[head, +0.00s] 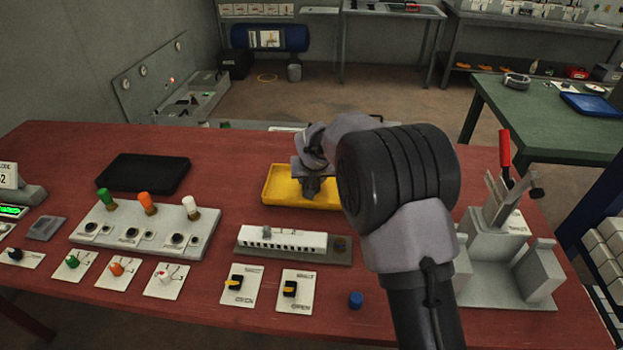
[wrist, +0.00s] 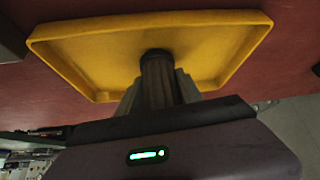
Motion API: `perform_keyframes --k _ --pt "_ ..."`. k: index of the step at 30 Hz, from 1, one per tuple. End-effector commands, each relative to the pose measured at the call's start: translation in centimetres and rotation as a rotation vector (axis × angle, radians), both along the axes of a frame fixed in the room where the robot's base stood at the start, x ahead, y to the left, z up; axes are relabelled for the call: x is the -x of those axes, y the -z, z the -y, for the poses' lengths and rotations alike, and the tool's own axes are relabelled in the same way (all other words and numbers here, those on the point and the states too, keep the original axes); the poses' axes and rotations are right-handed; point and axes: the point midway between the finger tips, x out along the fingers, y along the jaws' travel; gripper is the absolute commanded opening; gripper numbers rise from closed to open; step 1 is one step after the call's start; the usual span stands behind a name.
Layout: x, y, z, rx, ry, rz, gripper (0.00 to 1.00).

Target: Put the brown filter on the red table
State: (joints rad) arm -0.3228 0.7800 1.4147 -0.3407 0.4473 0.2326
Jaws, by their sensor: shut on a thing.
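The red table (head: 240,160) fills the middle of the head view. My gripper (head: 311,188) is over the yellow tray (head: 280,187) on the table. In the wrist view, my gripper (wrist: 157,65) points at the tray (wrist: 95,60). It is shut on a dark, brownish piece (wrist: 156,56), which looks like the brown filter. The fingers hide most of it. I cannot tell whether it touches the tray floor. In the head view, my arm hides the tray's right part.
A black tray (head: 143,173) lies at the table's left. A grey fixture with a red lever (head: 504,150) is at the right. Bare red surface lies behind the tray.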

Motion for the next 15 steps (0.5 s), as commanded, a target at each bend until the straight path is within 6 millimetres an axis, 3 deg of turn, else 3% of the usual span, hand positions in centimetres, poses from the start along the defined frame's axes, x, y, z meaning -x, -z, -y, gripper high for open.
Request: perform_keyframes --k 1,4,12,15 --pt "0.0 0.3 0.0 0.000 0.000 0.000 0.45" --pt "0.0 0.1 0.0 0.000 0.000 0.000 0.65" --pt "0.0 0.1 0.0 0.000 0.000 0.000 0.65" --pt "0.1 -0.8 0.0 0.000 0.000 0.001 0.65"
